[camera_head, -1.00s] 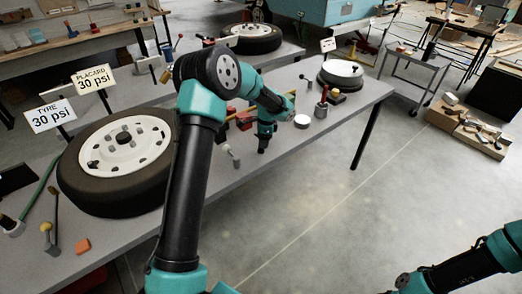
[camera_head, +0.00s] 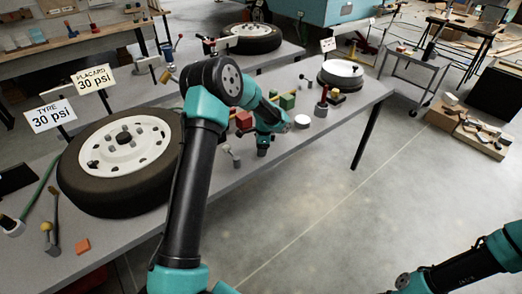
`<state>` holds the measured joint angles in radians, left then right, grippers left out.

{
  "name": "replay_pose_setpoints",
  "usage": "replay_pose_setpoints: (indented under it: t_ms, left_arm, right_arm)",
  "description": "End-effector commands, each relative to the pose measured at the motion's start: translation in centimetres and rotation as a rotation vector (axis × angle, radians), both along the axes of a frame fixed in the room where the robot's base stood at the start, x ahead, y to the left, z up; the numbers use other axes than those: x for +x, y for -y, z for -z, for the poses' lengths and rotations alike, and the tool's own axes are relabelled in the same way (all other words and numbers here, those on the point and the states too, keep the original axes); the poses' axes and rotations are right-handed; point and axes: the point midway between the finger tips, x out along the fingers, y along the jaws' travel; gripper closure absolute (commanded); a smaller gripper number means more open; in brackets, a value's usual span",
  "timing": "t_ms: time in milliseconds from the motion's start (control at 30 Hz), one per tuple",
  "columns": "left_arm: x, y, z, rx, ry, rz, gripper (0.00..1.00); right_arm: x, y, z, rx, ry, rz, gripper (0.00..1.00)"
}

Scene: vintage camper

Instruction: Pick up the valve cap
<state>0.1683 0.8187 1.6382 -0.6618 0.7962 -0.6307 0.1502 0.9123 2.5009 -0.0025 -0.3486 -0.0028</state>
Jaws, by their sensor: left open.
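My left gripper (camera_head: 262,151) points down just above the grey bench top (camera_head: 215,180), right of the large wheel. It is small in the view and its fingers are hard to make out; it is open. A small grey fitting with a rounded head (camera_head: 232,154) stands on the bench just left of it, apart from it. A white round disc (camera_head: 302,121) lies to its right. I cannot tell for certain which small part is the valve cap. The right arm shows at the lower right, but its gripper is out of view.
A tyre on a white wheel (camera_head: 122,160) lies at the bench's left. A red block (camera_head: 243,119), a green block (camera_head: 287,101) and a red-handled tool (camera_head: 322,104) stand behind the gripper. An orange block (camera_head: 83,246) lies near the front edge.

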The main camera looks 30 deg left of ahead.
Motion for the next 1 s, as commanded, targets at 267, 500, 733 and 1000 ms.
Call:
replay_pose_setpoints:
  t_ms: [267,500,733,1000]
  left_arm:
    - [0.0,0.02,-0.04,0.0,0.0,0.0,0.39]
    - [0.0,0.02,-0.05,0.0,0.0,0.0,0.55]
    - [0.0,0.02,-0.06,0.0,0.0,0.0,0.77]
    - [0.01,0.02,-0.07,0.0,0.0,0.0,0.93]
  right_arm:
    - [0.0,0.0,0.0,0.0,0.0,0.0,0.36]
    - [0.0,0.0,0.0,0.0,0.0,0.0,0.36]
    - [0.0,0.0,0.0,0.0,0.0,0.0,0.36]
    - [0.0,0.0,0.0,0.0,0.0,0.0,0.36]
